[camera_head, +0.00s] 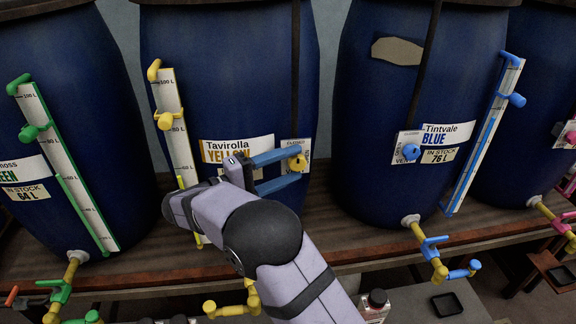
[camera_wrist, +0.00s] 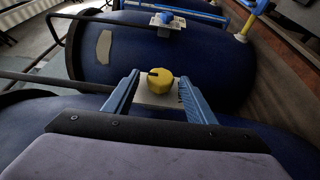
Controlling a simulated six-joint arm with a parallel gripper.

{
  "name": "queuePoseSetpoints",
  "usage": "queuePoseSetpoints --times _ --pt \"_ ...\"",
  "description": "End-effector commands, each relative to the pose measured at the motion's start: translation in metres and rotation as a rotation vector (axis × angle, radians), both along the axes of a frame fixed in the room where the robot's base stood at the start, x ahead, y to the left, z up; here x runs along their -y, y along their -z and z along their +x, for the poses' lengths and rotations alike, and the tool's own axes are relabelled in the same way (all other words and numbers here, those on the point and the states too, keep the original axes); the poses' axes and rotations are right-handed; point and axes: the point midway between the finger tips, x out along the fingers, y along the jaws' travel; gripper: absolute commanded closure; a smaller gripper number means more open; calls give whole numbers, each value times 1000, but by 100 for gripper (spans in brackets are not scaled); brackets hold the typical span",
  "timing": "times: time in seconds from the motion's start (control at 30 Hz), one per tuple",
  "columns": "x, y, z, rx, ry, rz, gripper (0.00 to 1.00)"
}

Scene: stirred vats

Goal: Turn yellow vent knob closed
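The yellow vent knob (camera_head: 297,163) sits on a white vent plate (camera_head: 306,148) on the front of the yellow vat (camera_head: 230,100). In the wrist view the knob (camera_wrist: 160,81) is a round yellow cap with a dark slot pointing left, on its pale plate. My gripper (camera_head: 298,165) has two blue fingers spread apart, pointing right at the knob. In the wrist view the fingers (camera_wrist: 160,84) stand on either side of the knob, with gaps on both sides. Whether the fingertips reach level with the knob is hard to tell.
The blue vat (camera_head: 400,100) with a blue vent knob (camera_head: 411,152) stands to the right, and a green-marked vat (camera_head: 60,120) to the left. A sight gauge (camera_head: 174,125) runs down the yellow vat's left side. A wooden shelf (camera_head: 350,236) lies under the vats.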

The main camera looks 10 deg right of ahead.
Motion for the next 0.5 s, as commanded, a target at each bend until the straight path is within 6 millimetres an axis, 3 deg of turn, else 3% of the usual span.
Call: queuePoseSetpoints --times 0.27,0.5 --pt "-14 3 -5 1 -3 2 49" --pt "-45 4 -18 1 -3 0 49"
